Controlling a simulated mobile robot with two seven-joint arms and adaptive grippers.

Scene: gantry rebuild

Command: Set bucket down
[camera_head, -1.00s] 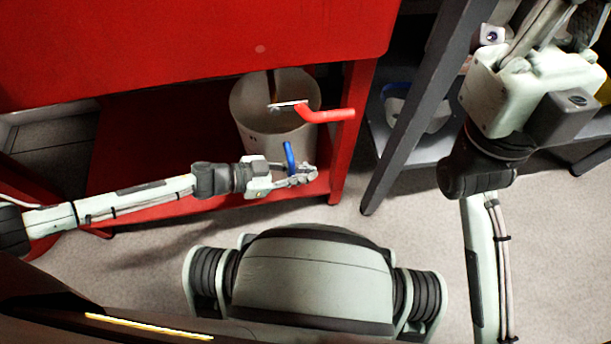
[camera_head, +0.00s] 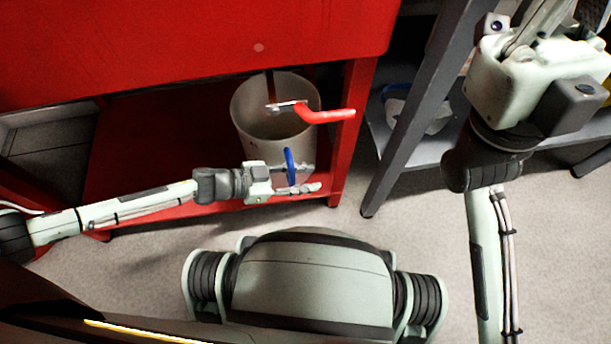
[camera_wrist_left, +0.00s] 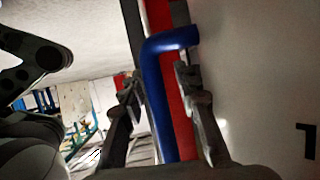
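The pale grey bucket (camera_head: 262,149) stands upright on the lower shelf of the red bench. A blue handle (camera_head: 290,166) sticks out at its front, toward my left arm. My left gripper (camera_head: 312,178) is open, with its fingers spread on either side of the blue handle. In the left wrist view the blue handle (camera_wrist_left: 161,95) runs between the two fingers (camera_wrist_left: 158,80), with gaps showing beside it. My right gripper is out of view; only arm links show at the right.
The red bench top (camera_head: 180,45) overhangs the shelf (camera_head: 120,165), and its red leg (camera_head: 349,130) stands right of the bucket. A grey sloping post (camera_head: 412,115) and a grey shelf (camera_head: 430,150) lie further right. The floor (camera_head: 395,235) in front is clear.

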